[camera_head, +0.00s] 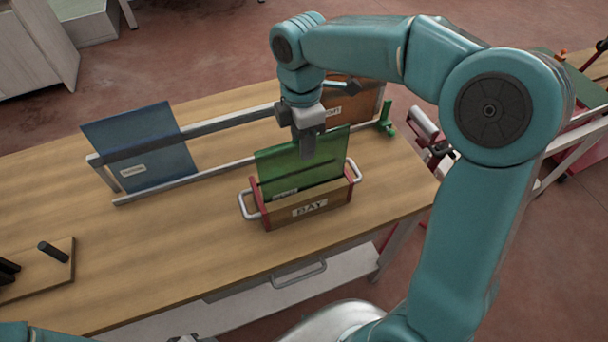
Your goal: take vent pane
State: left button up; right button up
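A green pane (277,168) stands upright in a low wooden box with red ends and metal handles, labelled BAY (328,208). A small label low on the pane is too small to read. My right gripper (308,150) points down at the pane's top edge, with a finger overlapping the upper part of its near face. The far finger is hidden, so I cannot tell whether it grips the pane. An orange-brown pane (361,99) stands behind, partly covered by my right arm; its label (333,112) seems to end in "NT". My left gripper is out of view.
A blue pane (141,152) with a small label leans in a long metal rail rack (222,122) across the wooden table (180,240). A green clamp-like part (385,120) sits at the rack's right end. A wooden board (50,275) with dark pegs lies at left.

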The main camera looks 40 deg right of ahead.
jog(key=shift+s+d, duration=0.1)
jog(key=shift+s, duration=0.05)
jog(key=shift+c, duration=1.2)
grip_shut()
